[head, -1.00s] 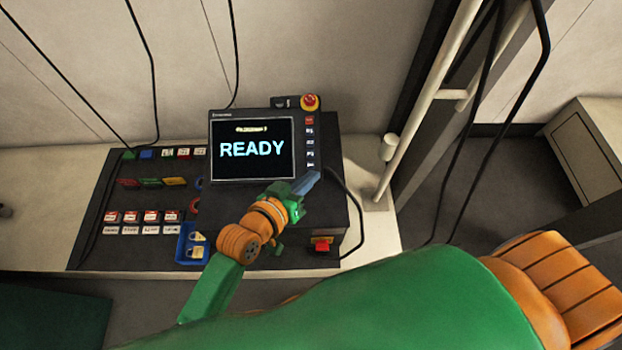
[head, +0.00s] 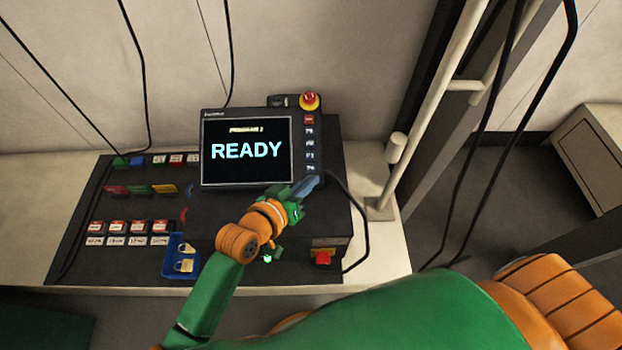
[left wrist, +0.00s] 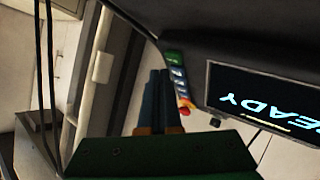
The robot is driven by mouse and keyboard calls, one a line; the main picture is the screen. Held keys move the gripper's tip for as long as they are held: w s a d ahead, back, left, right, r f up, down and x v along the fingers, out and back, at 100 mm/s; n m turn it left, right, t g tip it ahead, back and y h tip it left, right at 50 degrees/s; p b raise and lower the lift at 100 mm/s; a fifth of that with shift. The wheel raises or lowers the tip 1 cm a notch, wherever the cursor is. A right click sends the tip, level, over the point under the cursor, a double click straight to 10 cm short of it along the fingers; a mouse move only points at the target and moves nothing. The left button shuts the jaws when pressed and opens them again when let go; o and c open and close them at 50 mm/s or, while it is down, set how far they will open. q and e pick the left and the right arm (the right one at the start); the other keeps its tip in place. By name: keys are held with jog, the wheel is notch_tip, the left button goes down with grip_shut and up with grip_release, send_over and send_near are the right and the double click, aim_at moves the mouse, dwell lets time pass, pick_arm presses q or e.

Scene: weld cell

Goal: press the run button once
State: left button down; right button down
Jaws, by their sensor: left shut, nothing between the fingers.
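The control panel (head: 198,150) has a screen reading READY (head: 246,151) and a column of keys down its right side. A red key (head: 308,119) tops the column, with several dark labelled keys below. In the left wrist view a green key (left wrist: 174,58) sits at one end of this column; its label is too small to read, and my gripper hides that end in the head view. My left gripper (head: 314,180) is shut and empty, its tips by the column's lower end. Its fingers (left wrist: 161,82) point along the keys; I cannot tell contact. My right gripper is out of view.
A red emergency stop (head: 309,101) sits above the panel. A red switch (head: 322,257) and a small green-lit part (head: 267,259) are on the console front. A blue tray (head: 170,268) with padlocks stands left of my arm. A cable loops right of the console.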

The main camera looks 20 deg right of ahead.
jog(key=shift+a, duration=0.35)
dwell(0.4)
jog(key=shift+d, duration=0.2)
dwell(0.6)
pick_arm(q)
jog(key=shift+f, duration=0.15)
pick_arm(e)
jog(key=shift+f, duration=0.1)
pick_arm(q)
jog(key=shift+w+f+b, duration=0.15)
jog(key=shift+f+b, duration=0.1)
jog(key=shift+b, duration=0.05)
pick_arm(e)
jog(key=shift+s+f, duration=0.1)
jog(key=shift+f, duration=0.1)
